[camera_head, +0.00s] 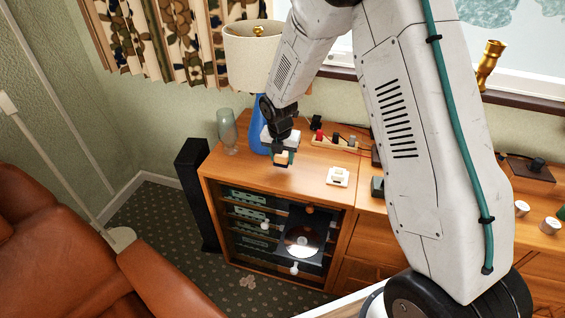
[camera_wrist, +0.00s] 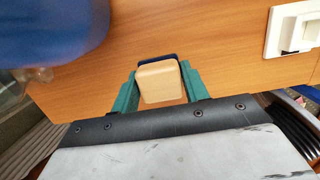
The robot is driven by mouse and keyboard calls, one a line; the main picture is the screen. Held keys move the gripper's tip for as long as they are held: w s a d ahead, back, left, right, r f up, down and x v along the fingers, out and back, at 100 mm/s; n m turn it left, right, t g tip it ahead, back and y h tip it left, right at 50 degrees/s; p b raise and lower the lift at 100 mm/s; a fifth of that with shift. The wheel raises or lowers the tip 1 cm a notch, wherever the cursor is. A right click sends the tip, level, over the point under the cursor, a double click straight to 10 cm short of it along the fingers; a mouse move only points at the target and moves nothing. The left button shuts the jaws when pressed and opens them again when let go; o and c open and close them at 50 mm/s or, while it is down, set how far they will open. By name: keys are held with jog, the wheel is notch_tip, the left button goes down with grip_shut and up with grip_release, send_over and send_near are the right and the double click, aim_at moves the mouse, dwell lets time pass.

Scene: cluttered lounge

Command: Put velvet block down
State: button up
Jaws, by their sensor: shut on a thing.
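The velvet block (camera_wrist: 158,82) is between the green fingers of my gripper (camera_wrist: 160,92) in the wrist view. It shows a pale tan face with a dark blue edge behind it. In the head view the block (camera_head: 282,159) shows small and pale at the end of my gripper (camera_head: 283,152), over the front left part of the wooden cabinet top (camera_head: 315,178). My gripper is shut on the block. I cannot tell whether the block's underside touches the cabinet top or hangs a little above it.
A blue lamp (camera_head: 257,110) and a glass vase (camera_head: 228,132) stand left of my gripper. A white switch plate (camera_head: 338,176) lies to the right, and a power strip (camera_head: 336,140) behind. Bare wood lies between the block and the switch plate. The cabinet's front edge is near.

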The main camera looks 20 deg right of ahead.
aim_at(282, 163)
jog(key=shift+f, duration=1.4)
jog(key=shift+f, duration=0.1)
jog(key=o, duration=1)
jog(key=r, duration=0.4)
jog(key=s+r, duration=0.1)
jog(key=r, duration=0.3)
jog(key=a+r, duration=0.1)
jog(key=r, duration=0.3)
jog(key=shift+s+r, duration=0.15)
jog(key=shift+s, duration=0.2)
